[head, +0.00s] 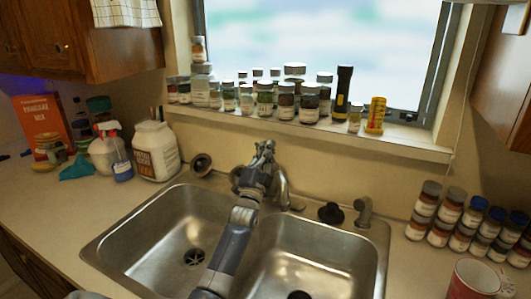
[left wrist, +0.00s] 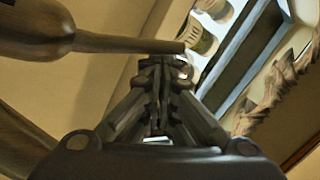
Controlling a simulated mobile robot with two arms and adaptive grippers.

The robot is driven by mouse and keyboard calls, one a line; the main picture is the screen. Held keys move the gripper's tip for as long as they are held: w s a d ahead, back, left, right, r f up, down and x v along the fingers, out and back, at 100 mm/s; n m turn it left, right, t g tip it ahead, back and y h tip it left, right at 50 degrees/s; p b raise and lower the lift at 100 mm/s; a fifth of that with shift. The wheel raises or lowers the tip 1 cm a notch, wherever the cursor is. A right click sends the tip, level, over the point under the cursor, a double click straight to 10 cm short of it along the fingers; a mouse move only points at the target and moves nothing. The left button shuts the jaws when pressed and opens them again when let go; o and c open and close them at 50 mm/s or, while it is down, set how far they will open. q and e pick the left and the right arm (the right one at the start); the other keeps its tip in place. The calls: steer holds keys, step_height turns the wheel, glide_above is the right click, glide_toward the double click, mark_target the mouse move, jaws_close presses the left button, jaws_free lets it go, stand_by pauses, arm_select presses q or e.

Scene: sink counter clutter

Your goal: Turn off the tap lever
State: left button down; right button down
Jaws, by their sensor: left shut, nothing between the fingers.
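The metal tap (head: 283,190) stands at the back of the double sink, partly behind my left arm. My left gripper (head: 264,150) is shut and empty, raised at the tap and covering its upper part in the head view. In the left wrist view, the tap lever (left wrist: 125,43) is a thin bar reaching right from a rounded body (left wrist: 35,28). Its tip lies just beyond the shut fingertips (left wrist: 165,62); I cannot tell whether they touch. No water stream can be made out. My right gripper is not in view.
Several jars (head: 264,97) and a black flashlight (head: 343,92) line the window sill behind the tap. A black stopper (head: 331,213) and a small metal fixture (head: 364,211) sit right of it. A white tub (head: 155,152) stands left. Both sink basins look empty.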

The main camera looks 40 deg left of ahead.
arm_select(q)
steer(key=shift+s+a+f+n+y+b, duration=0.1)
steer(key=shift+s+f+n+y+b, duration=0.25)
steer(key=shift+b, duration=0.55)
